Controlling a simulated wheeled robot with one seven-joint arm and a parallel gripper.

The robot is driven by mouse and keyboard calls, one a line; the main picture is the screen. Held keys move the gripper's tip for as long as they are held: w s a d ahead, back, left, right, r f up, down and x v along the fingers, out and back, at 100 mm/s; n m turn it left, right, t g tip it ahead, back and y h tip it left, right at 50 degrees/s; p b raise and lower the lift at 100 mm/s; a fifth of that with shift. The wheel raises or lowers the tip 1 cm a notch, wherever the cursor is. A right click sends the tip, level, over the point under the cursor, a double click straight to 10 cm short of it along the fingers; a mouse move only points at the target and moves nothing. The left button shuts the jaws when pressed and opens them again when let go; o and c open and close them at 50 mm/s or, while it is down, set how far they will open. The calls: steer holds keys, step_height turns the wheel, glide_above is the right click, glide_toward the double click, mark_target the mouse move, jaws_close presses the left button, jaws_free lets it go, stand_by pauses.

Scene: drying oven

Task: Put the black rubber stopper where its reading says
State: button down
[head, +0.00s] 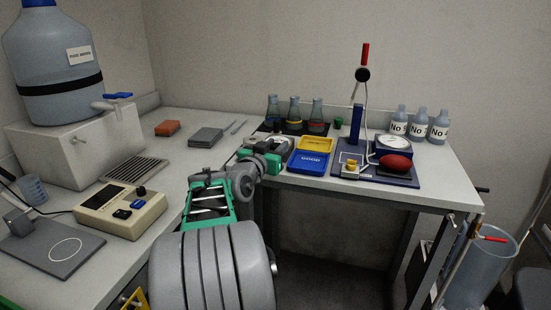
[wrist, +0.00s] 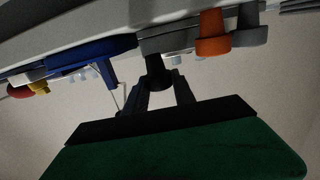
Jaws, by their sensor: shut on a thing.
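My gripper (head: 272,158) is over the far bench, just left of the two small trays. In the wrist view my gripper (wrist: 161,86) is shut on the black rubber stopper (wrist: 157,70), held between the fingertips. In the head view the stopper is hidden by my gripper. The tester (head: 376,172) stands to the right, with a round white dial (head: 393,144), a red bulb (head: 395,162) and a yellow piece (head: 351,164). Its reading is too small to tell. A yellow tray (head: 315,144) lies behind a blue tray (head: 309,162); the blue one bears unclear lettering.
Three flasks with coloured bands (head: 294,113) stand behind the trays, and a small green piece (head: 338,121) beside them. Labelled bottles (head: 419,124) stand at the back right. An orange stopper (wrist: 213,38) and a grey one (wrist: 249,30) are close to my gripper in the wrist view.

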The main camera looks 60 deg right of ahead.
steer(key=shift+f, duration=1.5)
steer(key=shift+f, duration=0.1)
steer(key=c, duration=1)
jaws_free()
steer(key=shift+b, duration=0.3)
steer(key=shift+c, duration=0.2)
steer(key=shift+a+r, duration=0.1)
steer(key=shift+r, duration=0.15)
steer(key=a, duration=1.2)
steer(key=shift+s+r+p, duration=0.15)
steer(key=shift+s+p, duration=0.2)
